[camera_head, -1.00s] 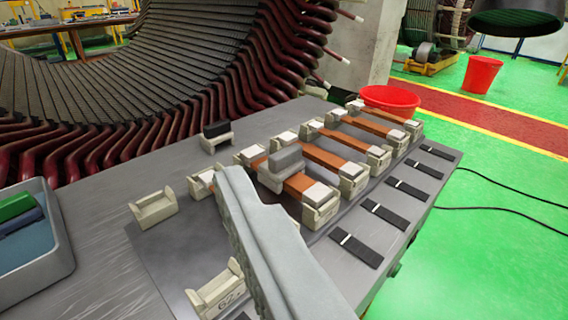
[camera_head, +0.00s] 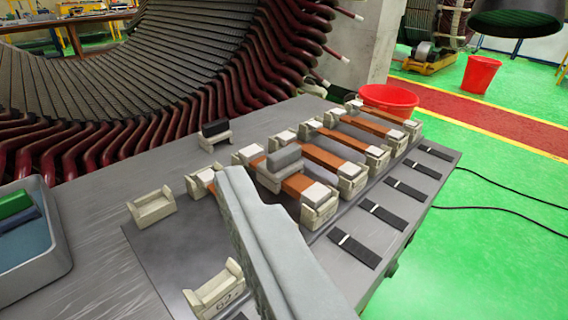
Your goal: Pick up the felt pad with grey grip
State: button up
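The felt pad with grey grip (camera_head: 283,166) sits upright across an orange-brown bar near the middle of the table. Its grip is a dark grey rounded block on a paler body. My gripper (camera_head: 229,180) shows as one long light-grey finger, reaching up from the bottom edge. Its tip appears just left of and below the pad in the picture. I cannot tell the gap in depth. No second finger shows, so its opening is hidden. The finger hides part of the nearest bar and the mat.
Several orange-brown bars (camera_head: 344,143) rest on cream blocks to the right. An empty cream holder (camera_head: 151,206) stands left, a blue-grey tray (camera_head: 62,258) at the far left. Black strips (camera_head: 354,249) line the right edge. The stator (camera_head: 190,90) rises behind.

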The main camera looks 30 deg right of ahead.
jog(key=w+d+r+n+g+h, duration=0.1)
jog(key=w+d+g, duration=0.3)
jog(key=w, duration=0.3)
jog(key=w+d+r+n+g, duration=0.1)
jog(key=w+d+g, duration=0.25)
jog(key=w, duration=0.35)
jog(key=n+g+y, duration=0.1)
jog(key=n+g, duration=0.1)
jog(key=g, duration=0.6)
send_near(281, 149)
jog(key=f, duration=0.3)
jog(key=w+f, duration=0.1)
jog(key=f, duration=0.3)
jog(key=shift+w+f, duration=0.15)
jog(key=shift+w, duration=0.1)
jog(key=shift+w+f, duration=0.1)
jog(key=shift+f, duration=1.2)
jog(key=shift+w+f, duration=0.15)
jog(key=shift+f, duration=1.15)
jog(key=c, duration=1.2)
jog(key=shift+o, duration=0.2)
notch_tip(281, 149, up, 10)
